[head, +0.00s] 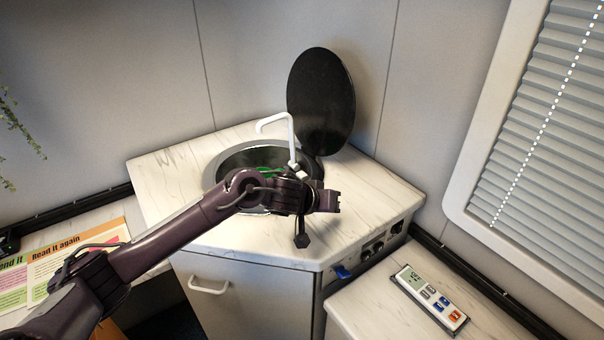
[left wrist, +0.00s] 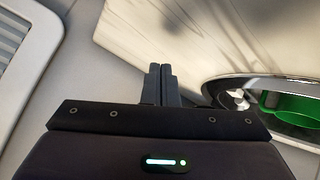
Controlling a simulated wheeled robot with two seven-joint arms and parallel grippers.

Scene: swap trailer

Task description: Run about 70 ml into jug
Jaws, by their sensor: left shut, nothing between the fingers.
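A green jug (head: 262,171) sits down in the round dark sink basin (head: 217,170), partly hidden behind my left arm and the rim. Part of the green jug also shows at the right edge of the left wrist view (left wrist: 297,106). A white bent tap (head: 276,122) rises at the back right of the basin, its spout pointing left over it. Whether water runs is too small to tell. My left gripper (head: 338,202) is over the counter, right of the basin and in front of the tap base. Its fingers (left wrist: 160,72) are together and empty. My right gripper is not in view.
A black round lid (head: 321,102) stands upright behind the basin. The marble-patterned counter (head: 375,192) is clear on the right. A device with a display and buttons (head: 431,297) lies on the lower right surface. Printed sheets (head: 75,255) lie at left. A blind (head: 545,120) covers the window.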

